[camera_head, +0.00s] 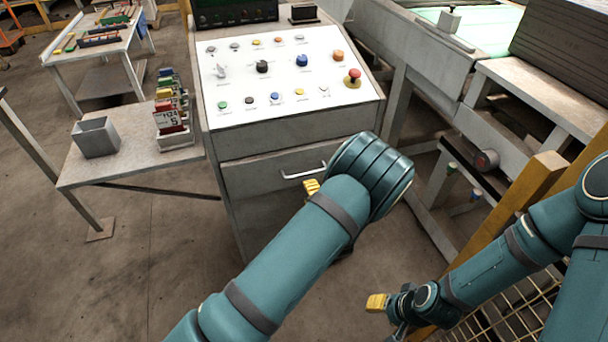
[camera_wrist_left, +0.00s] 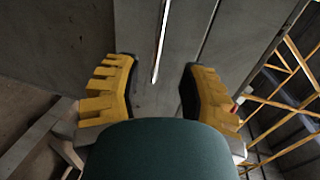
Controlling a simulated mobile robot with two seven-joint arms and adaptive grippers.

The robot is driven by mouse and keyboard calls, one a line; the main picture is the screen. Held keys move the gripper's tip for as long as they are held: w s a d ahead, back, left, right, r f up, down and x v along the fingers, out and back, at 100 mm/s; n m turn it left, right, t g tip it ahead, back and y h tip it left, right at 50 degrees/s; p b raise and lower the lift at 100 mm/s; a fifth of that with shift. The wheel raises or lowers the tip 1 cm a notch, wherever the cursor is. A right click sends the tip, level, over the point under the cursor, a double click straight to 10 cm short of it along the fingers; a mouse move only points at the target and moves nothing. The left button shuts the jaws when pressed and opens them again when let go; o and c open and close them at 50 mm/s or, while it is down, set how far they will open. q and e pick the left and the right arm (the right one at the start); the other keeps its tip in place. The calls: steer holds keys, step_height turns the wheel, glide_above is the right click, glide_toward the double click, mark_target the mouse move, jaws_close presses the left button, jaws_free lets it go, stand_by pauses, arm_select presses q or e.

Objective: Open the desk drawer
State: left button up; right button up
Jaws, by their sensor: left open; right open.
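The desk is a grey cabinet with a sloped control panel. Its drawer (camera_head: 250,178) is below the panel and looks shut, with a silver bar handle (camera_head: 303,172). My left gripper is mostly hidden behind my left arm in the head view, with a yellow fingertip (camera_head: 311,187) showing just below the handle. In the left wrist view my left gripper (camera_wrist_left: 160,88) is open, and the handle (camera_wrist_left: 162,45) runs lengthwise between and ahead of its fingers, apart from both. My right gripper (camera_head: 385,303) is low at the right, away from the desk, and its fingers are only partly visible.
The control panel (camera_head: 270,75) carries several buttons and a red knob (camera_head: 353,78). A side table (camera_head: 125,160) with a grey bin (camera_head: 95,138) stands left of the desk. A conveyor frame (camera_head: 425,50) and a yellow post (camera_head: 515,200) are at the right.

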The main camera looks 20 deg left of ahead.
mark_target(301, 174)
arm_select(q)
steer(key=x, duration=1)
steer(key=shift+w+f+b, duration=0.1)
steer(key=shift+w+b, duration=0.05)
steer(key=shift+b, duration=0.15)
steer(key=shift+c, duration=0.4)
jaws_close()
